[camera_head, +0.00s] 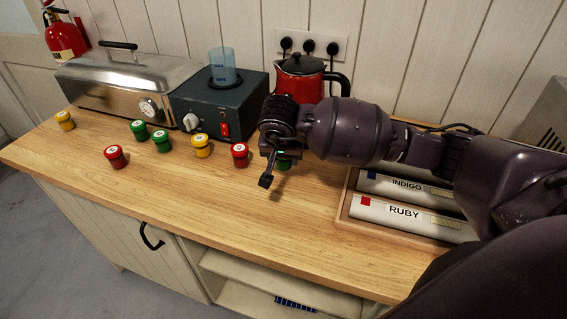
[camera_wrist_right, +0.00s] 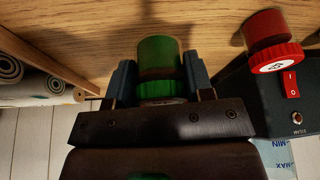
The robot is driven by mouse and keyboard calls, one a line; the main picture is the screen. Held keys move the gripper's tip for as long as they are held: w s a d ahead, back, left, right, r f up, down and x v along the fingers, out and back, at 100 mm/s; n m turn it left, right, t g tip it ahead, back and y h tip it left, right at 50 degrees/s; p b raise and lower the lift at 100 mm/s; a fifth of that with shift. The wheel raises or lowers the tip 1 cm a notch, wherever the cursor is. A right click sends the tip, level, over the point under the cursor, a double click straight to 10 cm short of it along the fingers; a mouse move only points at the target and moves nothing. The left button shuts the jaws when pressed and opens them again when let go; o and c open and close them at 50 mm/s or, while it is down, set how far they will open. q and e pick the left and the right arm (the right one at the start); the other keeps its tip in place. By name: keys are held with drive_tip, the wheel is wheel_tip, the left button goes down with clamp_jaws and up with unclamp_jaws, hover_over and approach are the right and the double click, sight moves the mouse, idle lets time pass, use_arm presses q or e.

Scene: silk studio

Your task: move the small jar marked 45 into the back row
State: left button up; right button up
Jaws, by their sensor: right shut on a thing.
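Small jars with coloured lids stand on the wooden worktop in the head view. Their numbers are too small to read, so I cannot tell which is 45. They are a yellow jar (camera_head: 65,121), two green jars (camera_head: 139,131) (camera_head: 161,141), another yellow jar (camera_head: 202,146), a red jar (camera_head: 240,155) and another red jar (camera_head: 116,157) nearer the front. My right gripper (camera_head: 276,164) is shut on a green jar (camera_wrist_right: 158,62), mostly hidden behind it in the head view. In the right wrist view the jar sits between both fingers. My left gripper is not in view.
A dark box with a red switch (camera_head: 223,129) and a steel steamer (camera_head: 130,88) stand behind the jars. A red kettle (camera_head: 300,86) is behind my right arm. A wooden tray (camera_head: 343,212) of labelled rolls lies right. The front worktop is clear.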

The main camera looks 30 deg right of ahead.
sight(284, 164)
wheel_tip(284, 164, down, 3)
drive_tip(key=shift+r, duration=0.1)
idle(0.3)
drive_tip(key=o, duration=0.9)
drive_tip(key=shift+o, duration=0.2)
drive_tip(key=shift+r, duration=0.25)
drive_tip(key=v, duration=1.1)
drive_tip(key=shift+a+r, duration=0.2)
drive_tip(key=shift+r, duration=0.1)
drive_tip(key=shift+s, duration=0.1)
